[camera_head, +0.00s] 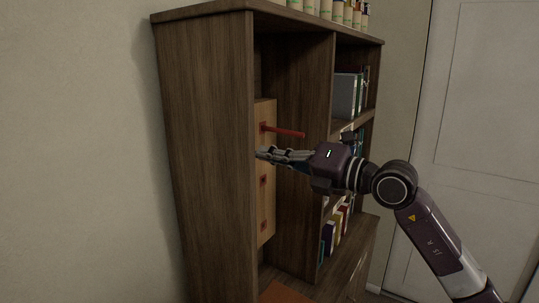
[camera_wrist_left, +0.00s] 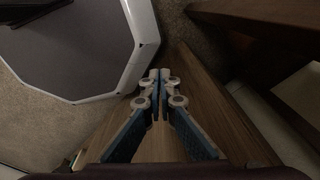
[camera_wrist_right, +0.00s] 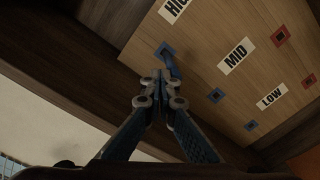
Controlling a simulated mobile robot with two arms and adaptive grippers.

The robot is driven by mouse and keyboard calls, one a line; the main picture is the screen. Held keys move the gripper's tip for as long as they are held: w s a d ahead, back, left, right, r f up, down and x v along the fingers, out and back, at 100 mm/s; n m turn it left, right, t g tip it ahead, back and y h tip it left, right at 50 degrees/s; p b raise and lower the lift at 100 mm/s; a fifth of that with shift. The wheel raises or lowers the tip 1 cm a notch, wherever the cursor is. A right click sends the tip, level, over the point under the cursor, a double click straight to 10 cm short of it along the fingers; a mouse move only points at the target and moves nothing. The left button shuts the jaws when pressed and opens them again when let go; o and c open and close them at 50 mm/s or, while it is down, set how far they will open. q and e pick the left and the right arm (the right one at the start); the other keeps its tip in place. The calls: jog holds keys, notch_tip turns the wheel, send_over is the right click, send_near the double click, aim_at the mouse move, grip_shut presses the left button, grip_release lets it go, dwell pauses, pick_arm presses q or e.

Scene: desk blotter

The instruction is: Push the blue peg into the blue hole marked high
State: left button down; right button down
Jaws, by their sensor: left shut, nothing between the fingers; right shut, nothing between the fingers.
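The pale wooden board (camera_head: 266,203) stands upright inside the shelf unit. In the right wrist view it carries labels HIGH, MID and LOW, with blue-framed holes on one side and red-framed holes on the other. The blue peg (camera_wrist_right: 172,66) shows at the blue hole marked high (camera_wrist_right: 165,49), just beyond my fingertips. How deep it sits is unclear. My right gripper (camera_wrist_right: 160,80) is shut and empty, its tips at the peg; it also shows at the board in the head view (camera_head: 260,153). My left gripper (camera_wrist_left: 160,76) is shut and empty, away from the board.
A red peg (camera_head: 290,132) sticks out from the board's top red hole, just above my right gripper. The shelf's upright divider (camera_head: 307,220) stands close to the right of the board. Books (camera_head: 345,95) fill the right compartments, and bottles (camera_head: 325,10) stand on top.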

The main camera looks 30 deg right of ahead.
jog(key=b+v, duration=0.2)
jog(key=v, duration=1.2)
jog(key=shift+s+d, duration=0.25)
jog(key=shift+s, duration=0.05)
